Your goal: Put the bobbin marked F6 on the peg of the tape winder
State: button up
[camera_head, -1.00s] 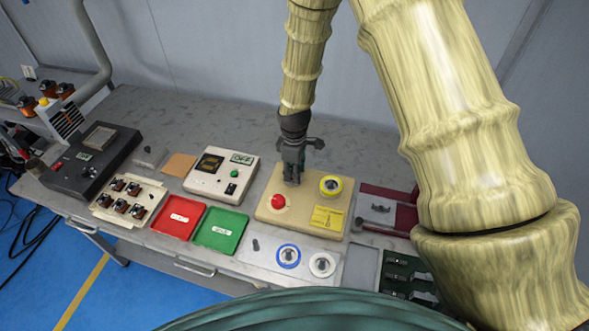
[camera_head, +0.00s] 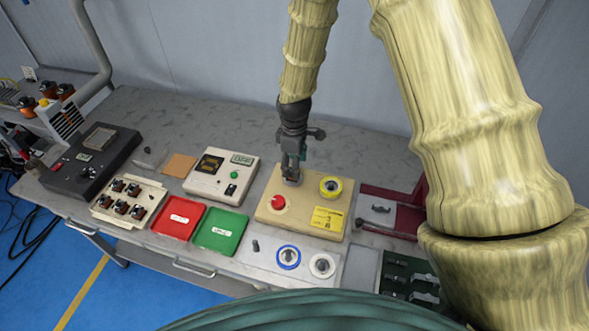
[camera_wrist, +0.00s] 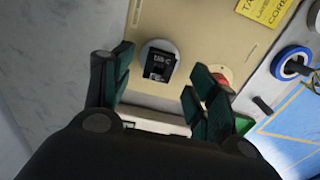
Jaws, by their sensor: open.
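The tape winder (camera_head: 262,212) is a beige box with a red button, a yellow tape roll and a yellow label. It also shows in the wrist view (camera_wrist: 205,30). A dark block (camera_wrist: 158,64) with small white lettering sits on a round grey disc on the winder. The lettering is too small to read surely, so I cannot tell whether it is F6. My gripper (camera_head: 292,172) hangs directly above the winder. In the wrist view my gripper (camera_wrist: 162,78) is open, with a finger on either side of the block and gaps between. Any peg is hidden beneath the block.
A cream rack (camera_head: 103,213) holds several dark bobbins at left. A red tray (camera_head: 178,218) and a green tray (camera_head: 220,232) lie beside it. Blue (camera_head: 288,257) and white (camera_head: 321,265) rolls are in front. A dark red fixture (camera_head: 375,190) stands right of the winder.

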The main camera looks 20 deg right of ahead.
notch_tip(320, 180, up, 8)
dwell(0.4)
dwell(0.8)
dwell(1.5)
